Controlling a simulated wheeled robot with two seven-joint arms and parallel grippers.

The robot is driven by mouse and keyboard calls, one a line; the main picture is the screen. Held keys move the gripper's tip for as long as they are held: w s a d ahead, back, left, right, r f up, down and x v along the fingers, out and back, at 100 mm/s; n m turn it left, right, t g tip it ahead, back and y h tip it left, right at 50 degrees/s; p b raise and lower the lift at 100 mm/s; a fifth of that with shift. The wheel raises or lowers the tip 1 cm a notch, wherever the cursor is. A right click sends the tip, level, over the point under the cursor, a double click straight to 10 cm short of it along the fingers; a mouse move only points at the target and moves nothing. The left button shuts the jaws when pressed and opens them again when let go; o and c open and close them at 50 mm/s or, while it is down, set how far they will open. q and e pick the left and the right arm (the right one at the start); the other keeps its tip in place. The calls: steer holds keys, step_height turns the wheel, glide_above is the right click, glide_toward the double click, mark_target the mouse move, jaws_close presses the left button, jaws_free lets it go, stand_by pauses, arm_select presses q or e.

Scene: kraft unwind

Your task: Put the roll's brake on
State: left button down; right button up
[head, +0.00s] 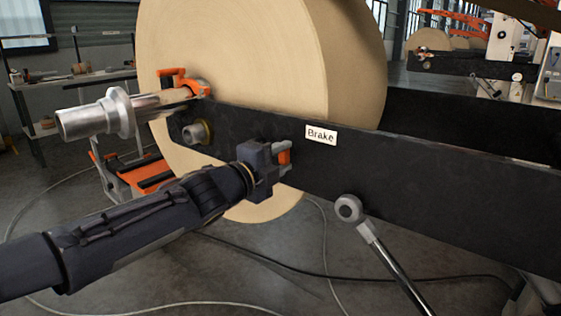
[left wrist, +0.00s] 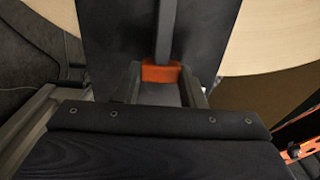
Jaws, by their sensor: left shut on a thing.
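The large kraft paper roll (head: 250,70) hangs on a metal shaft (head: 95,115) beside the black beam (head: 430,180). A white label reading "Brake" (head: 321,135) is on the beam. My left gripper (head: 283,160) is at the beam just left of and below the label. It is shut on an orange brake handle (head: 285,156). In the left wrist view the orange handle (left wrist: 160,72) sits between the fingers, with a grey lever (left wrist: 166,30) running up from it. My right gripper is not in view.
A grey rod with a round eye end (head: 349,208) stands in front of the beam at right. An orange clamp (head: 185,82) is at the shaft. Cables (head: 250,256) lie on the floor. Shelves (head: 75,85) stand at back left.

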arm_select(q)
steer(key=shift+f, duration=0.3)
steer(key=c, duration=0.9)
jaws_free()
steer(key=shift+r, duration=0.1)
steer(key=p+v, duration=0.1)
steer(key=v, duration=0.6)
steer(key=shift+s+a, duration=0.25)
steer(key=shift+s, duration=0.05)
